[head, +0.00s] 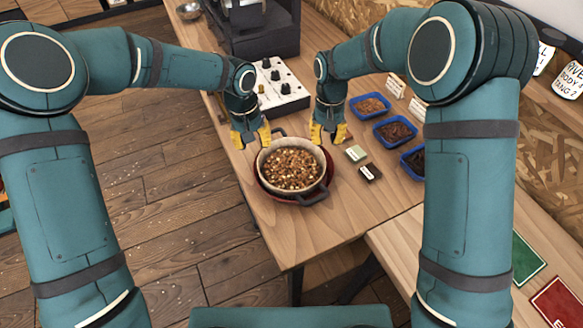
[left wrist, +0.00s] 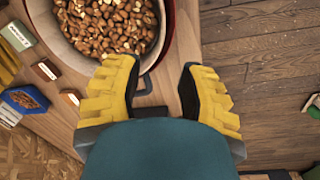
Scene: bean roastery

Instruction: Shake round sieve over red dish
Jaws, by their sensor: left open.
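The round sieve (head: 260,163) has a pale rim and is filled with brown, nut-like pieces. It sits in or on the red dish (head: 268,190), whose red edge shows around it. Dark handles show at the back and at the front right. My left gripper (head: 251,138) is open and empty at the sieve's back left. In the left wrist view, its yellow fingers (left wrist: 158,92) are spread, with a dark handle loop between them beside the sieve rim (left wrist: 75,50). My right gripper (head: 328,133) is at the back right of the sieve, its fingers apart and empty.
Blue trays (head: 370,117) of dark and brown contents stand to the right with small cards behind. A white control box (head: 280,88) and dark machine (head: 262,30) stand behind. The table front is clear.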

